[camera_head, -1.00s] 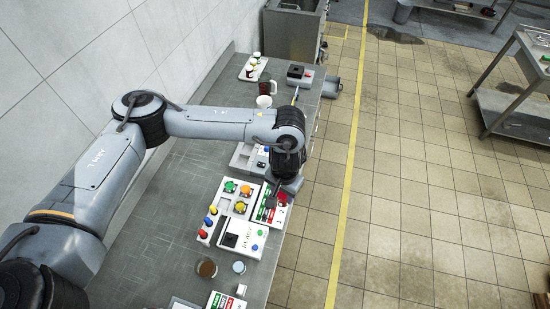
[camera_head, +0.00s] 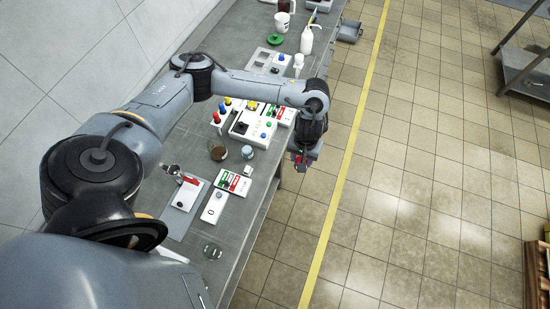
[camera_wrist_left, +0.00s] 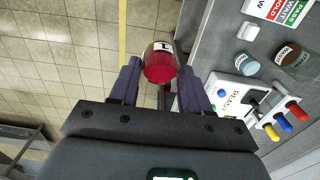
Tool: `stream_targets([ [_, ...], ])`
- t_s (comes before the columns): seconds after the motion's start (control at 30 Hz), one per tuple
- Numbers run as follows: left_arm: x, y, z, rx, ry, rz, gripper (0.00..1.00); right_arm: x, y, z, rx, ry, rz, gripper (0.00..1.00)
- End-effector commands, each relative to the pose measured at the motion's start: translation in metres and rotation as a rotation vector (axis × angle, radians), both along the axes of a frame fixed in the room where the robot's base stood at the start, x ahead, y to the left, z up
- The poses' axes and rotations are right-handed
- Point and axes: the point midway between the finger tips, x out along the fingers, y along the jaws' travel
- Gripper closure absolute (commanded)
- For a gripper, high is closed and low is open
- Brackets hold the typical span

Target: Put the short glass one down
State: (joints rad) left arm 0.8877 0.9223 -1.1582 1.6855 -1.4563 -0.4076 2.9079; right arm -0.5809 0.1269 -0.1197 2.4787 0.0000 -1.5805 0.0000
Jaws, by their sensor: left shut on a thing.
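My left gripper (camera_wrist_left: 160,85) is shut on a short glass jar (camera_wrist_left: 160,62) with red in it and a white label with a dark mark. In the head view the gripper (camera_head: 301,160) hangs beyond the bench's right edge, over the tiled floor. Only a bit of red from the jar (camera_head: 300,169) shows there. The jar touches nothing but the gripper fingers. My right gripper is not in view.
The metal bench (camera_head: 166,158) carries a brown-filled glass (camera_head: 218,153), a pale blue glass (camera_head: 247,152), a button panel (camera_head: 241,127) and a red-green label board (camera_head: 233,183).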

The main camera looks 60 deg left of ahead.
Motion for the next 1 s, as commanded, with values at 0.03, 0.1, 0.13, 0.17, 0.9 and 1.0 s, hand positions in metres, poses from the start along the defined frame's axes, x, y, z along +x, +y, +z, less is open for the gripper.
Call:
stream_targets([
  [0.03, -0.008, 0.001, -0.01, -0.002, 0.005, 0.004, 0.86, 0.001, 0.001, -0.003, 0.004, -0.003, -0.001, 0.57],
  [0.1, -0.014, 0.004, -0.017, 0.0, 0.004, 0.008, 0.86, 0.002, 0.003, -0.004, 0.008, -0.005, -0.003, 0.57],
  [0.13, -0.017, 0.004, -0.019, -0.002, 0.004, 0.008, 0.86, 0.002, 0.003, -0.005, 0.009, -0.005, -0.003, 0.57],
  [0.17, -0.019, 0.004, -0.022, -0.002, 0.004, 0.007, 0.86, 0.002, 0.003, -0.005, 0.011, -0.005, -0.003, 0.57],
  [0.9, -0.053, 0.101, -0.09, 0.004, 0.003, 0.009, 0.86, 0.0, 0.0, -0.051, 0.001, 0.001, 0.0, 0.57],
  [1.0, -0.055, 0.11, -0.097, 0.0, 0.003, 0.009, 0.86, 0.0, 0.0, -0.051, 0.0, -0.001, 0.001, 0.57],
])
